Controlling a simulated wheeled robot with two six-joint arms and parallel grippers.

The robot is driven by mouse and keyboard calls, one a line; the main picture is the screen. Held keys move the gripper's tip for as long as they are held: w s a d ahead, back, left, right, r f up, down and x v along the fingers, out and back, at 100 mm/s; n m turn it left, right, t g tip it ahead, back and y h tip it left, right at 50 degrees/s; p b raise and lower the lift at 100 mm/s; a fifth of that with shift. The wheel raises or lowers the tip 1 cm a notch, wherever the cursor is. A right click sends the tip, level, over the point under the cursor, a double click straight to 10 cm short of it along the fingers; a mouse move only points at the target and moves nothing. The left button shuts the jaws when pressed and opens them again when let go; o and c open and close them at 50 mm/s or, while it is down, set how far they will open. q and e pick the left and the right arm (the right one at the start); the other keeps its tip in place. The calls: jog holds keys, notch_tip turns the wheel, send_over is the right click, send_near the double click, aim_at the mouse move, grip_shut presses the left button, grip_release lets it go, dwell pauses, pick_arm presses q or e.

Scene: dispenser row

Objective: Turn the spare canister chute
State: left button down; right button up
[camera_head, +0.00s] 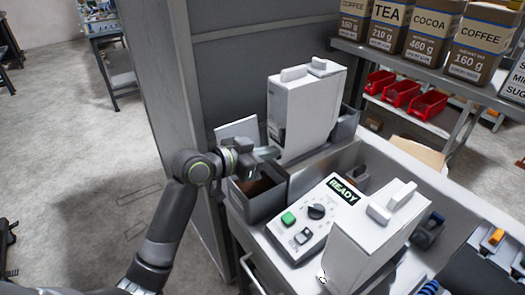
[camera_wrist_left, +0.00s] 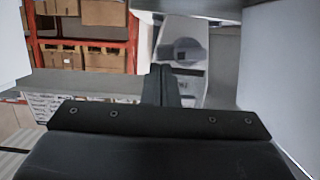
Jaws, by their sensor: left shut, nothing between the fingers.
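A tall white canister (camera_head: 303,105) stands at the back of the counter. A second white canister (camera_head: 375,240) stands at the front right; no label shows which is the spare. My left gripper (camera_head: 268,153) is at the lower left of the back canister, above a dark open bin (camera_head: 258,198). Its fingers are shut and empty. In the left wrist view the shut fingers (camera_wrist_left: 160,75) point towards a pale panel with a grey rounded part (camera_wrist_left: 183,50), possibly the chute. I cannot tell whether they touch it. My right gripper is not in view.
A control box (camera_head: 305,220) with a green button, a dark knob and a READY sign sits between the canisters. A grey cabinet (camera_head: 180,90) stands close behind my left arm. A shelf (camera_head: 420,70) with bags and red bins is at the back right.

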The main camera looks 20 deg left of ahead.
pick_arm(q)
jog(key=shift+s+d+f+m+y+b, duration=0.15)
jog(key=shift+f+m+b, duration=0.15)
jog(key=shift+m+b, duration=0.25)
jog(key=shift+s+d+f+m+y+b, duration=0.15)
jog(key=shift+f+m+b, duration=0.1)
jog(key=shift+m+b, duration=0.3)
jog(key=shift+d+f+m+t+y+b, duration=0.1)
jog(key=shift+f+m+t+y+b, duration=0.15)
jog(key=shift+m+t+b, duration=0.35)
